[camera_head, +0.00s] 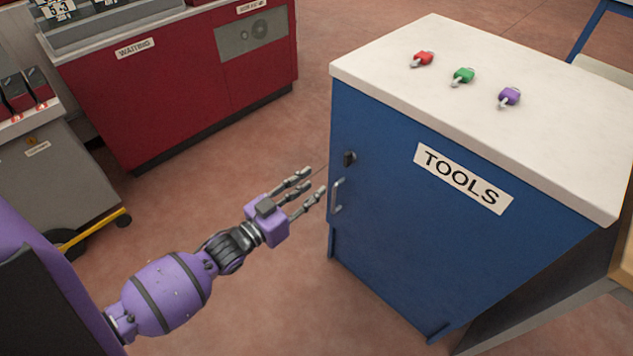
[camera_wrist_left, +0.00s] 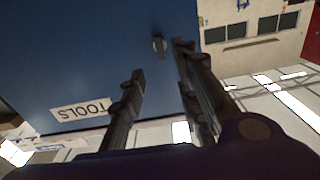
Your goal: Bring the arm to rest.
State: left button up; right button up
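My left gripper (camera_head: 308,190) is in front of the blue tools cabinet (camera_head: 400,240), at the height of its door handle. Its fingers are apart with nothing between them, and a small gap shows between them and the handle (camera_head: 337,196). In the left wrist view the two fingers (camera_wrist_left: 160,75) stand apart before the blue cabinet front (camera_wrist_left: 80,60). My left arm is purple and reaches in from the lower left. My right gripper is in neither view.
Red, green and purple padlocks (camera_head: 422,59) (camera_head: 463,76) (camera_head: 509,97) lie on the cabinet's white top (camera_head: 560,140). A red counter (camera_head: 190,80) stands behind. A grey cart (camera_head: 60,170) with a yellow bar is at the left. Bare floor (camera_head: 260,130) lies between them.

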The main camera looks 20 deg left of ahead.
pick_arm(q)
jog(key=shift+f, duration=0.1)
dwell(0.4)
